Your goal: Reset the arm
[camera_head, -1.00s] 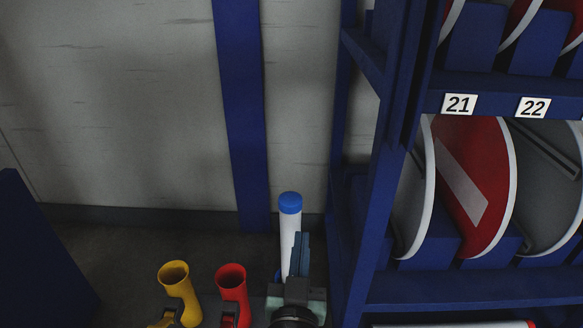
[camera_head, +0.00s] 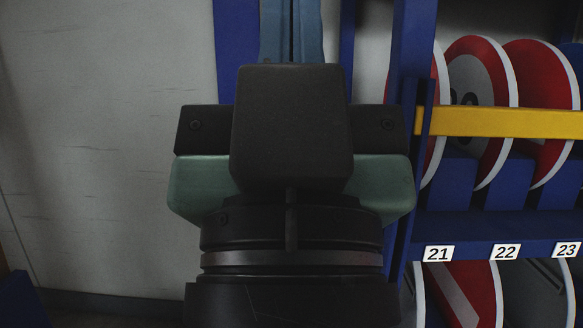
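My gripper (camera_head: 291,28) fills the middle of the head view, seen from behind, with its dark body and pale green sides close to the camera. Its two blue-grey fingers point up and lie side by side, with only a thin dark line between them. Nothing shows held between the visible parts of the fingers. The fingertips run up to the top edge of the view.
A blue rack (camera_head: 470,224) with round road signs (camera_head: 480,85) and a yellow bar (camera_head: 505,122) stands at the right. Labels 21 (camera_head: 438,254), 22 and 23 mark its slots. A pale wall (camera_head: 100,120) is behind. The left side looks clear.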

